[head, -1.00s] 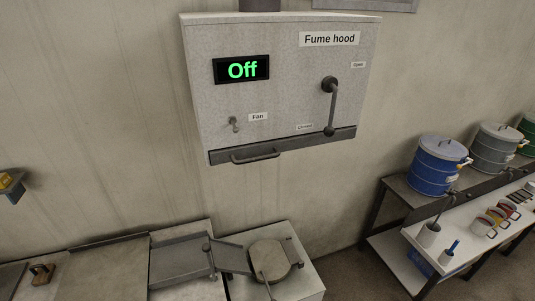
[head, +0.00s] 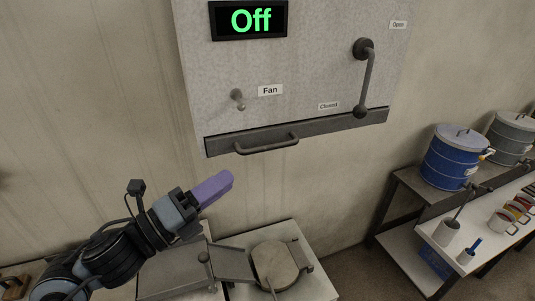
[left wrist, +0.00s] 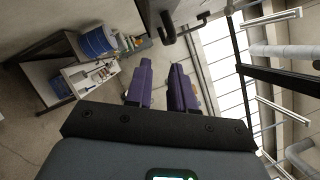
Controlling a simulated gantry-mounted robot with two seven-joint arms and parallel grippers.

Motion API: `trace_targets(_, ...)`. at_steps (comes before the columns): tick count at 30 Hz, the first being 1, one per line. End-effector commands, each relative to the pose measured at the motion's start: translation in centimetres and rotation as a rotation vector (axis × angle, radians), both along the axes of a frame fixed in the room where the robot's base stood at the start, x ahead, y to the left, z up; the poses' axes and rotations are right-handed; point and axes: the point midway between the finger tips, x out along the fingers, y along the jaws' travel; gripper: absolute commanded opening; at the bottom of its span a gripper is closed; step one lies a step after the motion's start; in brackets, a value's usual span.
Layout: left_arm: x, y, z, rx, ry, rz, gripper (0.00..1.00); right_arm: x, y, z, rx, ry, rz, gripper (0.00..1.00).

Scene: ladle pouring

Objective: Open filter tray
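The filter tray (head: 330,128) is a dark grey drawer front along the bottom of the fume hood (head: 310,75), flush with it. Its bar handle (head: 267,144) sticks out at the left part. My left gripper (head: 226,178), with purple fingers, is below and to the left of the handle, apart from it. In the left wrist view the two purple fingers (left wrist: 160,86) are spread with nothing between them, and a dark handle-like bar (left wrist: 190,28) shows above them. My right gripper is not in view.
The hood has an "Off" display (head: 248,20), a fan switch (head: 237,98) and a lever (head: 366,78) pointing down at "Closed".

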Motion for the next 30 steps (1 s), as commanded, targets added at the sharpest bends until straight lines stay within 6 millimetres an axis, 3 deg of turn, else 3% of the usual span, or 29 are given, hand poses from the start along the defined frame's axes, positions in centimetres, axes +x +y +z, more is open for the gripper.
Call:
trace_targets(5,0.5,-0.6,1.7,-0.003,-0.031,0.001,0.23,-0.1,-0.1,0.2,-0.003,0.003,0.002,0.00)
trace_targets(12,2.6,-3.0,2.7,-0.004,-0.030,-0.001,0.23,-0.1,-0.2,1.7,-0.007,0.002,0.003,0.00)
trace_targets(21,5.5,-6.4,3.5,-0.003,-0.029,-0.001,0.23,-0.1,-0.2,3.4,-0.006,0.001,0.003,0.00)
trace_targets(30,6.8,-7.9,3.7,-0.003,-0.029,0.001,0.23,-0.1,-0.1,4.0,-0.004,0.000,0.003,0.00)
